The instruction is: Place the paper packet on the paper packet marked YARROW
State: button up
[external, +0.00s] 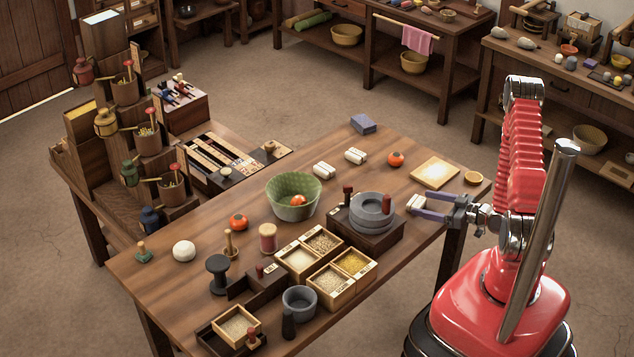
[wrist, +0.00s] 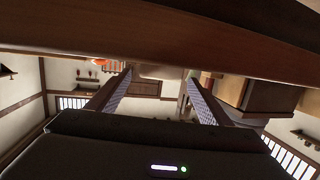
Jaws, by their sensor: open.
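Two small white packets with dark bands, which look like the paper packets, lie on the wooden table: one packet (external: 324,170) right of the green bowl, the other packet (external: 355,156) just behind and to its right. Any marking on them is too small to read, so I cannot tell which is YARROW. Neither packet can be made out there.
A grey quern (external: 371,212) stands just left of my gripper, with a pale square board (external: 434,172) behind it. A green bowl (external: 294,197), a tomato (external: 396,159) and a blue-grey block (external: 363,123) surround the packets. In the wrist view a wooden edge (wrist: 160,45) crosses above my fingers.

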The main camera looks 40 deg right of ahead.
aim_at(423, 204)
jog(key=v, duration=0.3)
jog(key=shift+s+f, duration=0.1)
jog(key=shift+s, duration=0.2)
jog(key=v, duration=0.8)
jog(key=shift+s, duration=0.25)
jog(key=shift+o, duration=0.6)
jog(key=shift+d, duration=0.1)
